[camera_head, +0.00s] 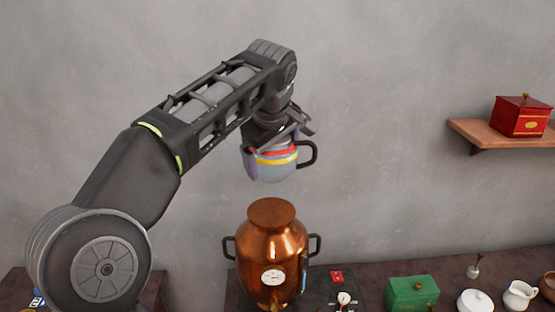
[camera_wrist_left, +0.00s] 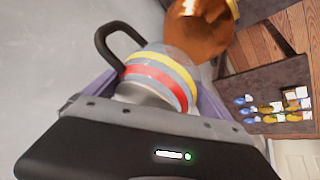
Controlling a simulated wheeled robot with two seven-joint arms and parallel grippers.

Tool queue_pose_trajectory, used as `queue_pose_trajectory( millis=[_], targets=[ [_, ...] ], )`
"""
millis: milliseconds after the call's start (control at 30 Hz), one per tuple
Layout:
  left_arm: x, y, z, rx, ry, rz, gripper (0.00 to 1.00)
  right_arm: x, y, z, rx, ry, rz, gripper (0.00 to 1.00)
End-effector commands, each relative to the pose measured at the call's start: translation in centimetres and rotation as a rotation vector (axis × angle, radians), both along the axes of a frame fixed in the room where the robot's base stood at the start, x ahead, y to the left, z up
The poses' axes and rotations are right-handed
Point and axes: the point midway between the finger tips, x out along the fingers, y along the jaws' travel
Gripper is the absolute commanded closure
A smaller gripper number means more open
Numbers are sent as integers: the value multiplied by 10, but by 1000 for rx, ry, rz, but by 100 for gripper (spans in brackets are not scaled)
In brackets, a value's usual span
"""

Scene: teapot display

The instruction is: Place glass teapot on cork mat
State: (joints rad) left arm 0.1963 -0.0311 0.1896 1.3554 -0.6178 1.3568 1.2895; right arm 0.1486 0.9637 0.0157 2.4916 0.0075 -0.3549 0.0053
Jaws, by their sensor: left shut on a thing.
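The glass teapot (camera_head: 272,170) is a rounded, pale grey-blue vessel with red and yellow bands and a dark loop handle. My left gripper (camera_head: 276,150) is shut on it and holds it in the air, above the copper urn and apart from it. In the left wrist view the teapot (camera_wrist_left: 160,70) sits between the two purple fingers of the gripper (camera_wrist_left: 160,92), with its handle toward the upper left. No cork mat can be made out in either view. My right gripper is not in view.
A copper urn (camera_head: 270,235) with side handles stands on a dark counter below the teapot. A green box (camera_head: 412,293), a white lidded pot (camera_head: 475,302) and a white jug (camera_head: 519,295) stand to the right. A wall shelf (camera_head: 485,134) holds a red box (camera_head: 520,117).

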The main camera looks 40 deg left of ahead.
Motion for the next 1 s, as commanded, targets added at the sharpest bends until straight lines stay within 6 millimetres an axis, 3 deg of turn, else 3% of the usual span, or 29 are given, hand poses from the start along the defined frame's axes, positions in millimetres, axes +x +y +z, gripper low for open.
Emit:
queue_pose_trajectory(
  millis=[233, 467, 700, 1000],
  targets=[
    [18, -18, -12, -1, 0, -251, 70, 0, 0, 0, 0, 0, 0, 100],
    [51, -62, -49, -6, -1, -662, 70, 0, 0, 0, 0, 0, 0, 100],
    [81, -129, -119, -10, 2, -1106, 70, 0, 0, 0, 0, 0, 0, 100],
    [81, -197, -215, -6, 1, -1409, 70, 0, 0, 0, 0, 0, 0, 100]
  ],
)
